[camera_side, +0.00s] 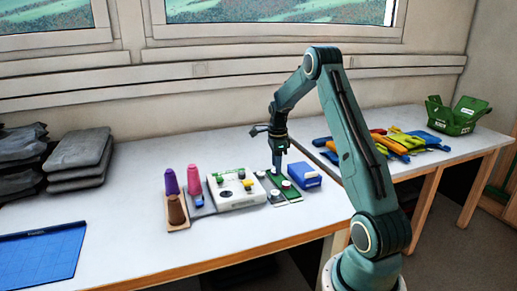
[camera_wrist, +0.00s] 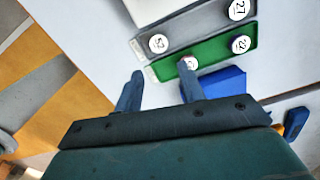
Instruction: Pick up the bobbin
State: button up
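Several small round pieces with white numbered tops lie in a grey tray (camera_wrist: 195,32) and a green tray (camera_wrist: 210,57) in the wrist view. One with a reddish edge (camera_wrist: 190,63) sits in the green tray, partly behind my right fingertip. Purple (camera_side: 171,182), pink (camera_side: 193,180) and brown (camera_side: 176,210) cones stand at the left in the side view. I cannot tell for certain which piece is the bobbin. My gripper (camera_wrist: 161,76) is open, its fingers apart with nothing seen between them. In the side view, my gripper (camera_side: 277,172) points down over the trays.
A blue mat (camera_side: 40,254) lies far left. The table front is clear.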

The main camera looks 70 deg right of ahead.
notch_tip(320, 180, down, 7)
jog(key=shift+r, duration=0.2)
jog(key=shift+f, duration=2.6)
jog(key=c, duration=0.6)
jog(key=shift+r, duration=0.2)
notch_tip(320, 180, up, 20)
jog(key=shift+f, duration=0.15)
jog(key=shift+a, duration=0.1)
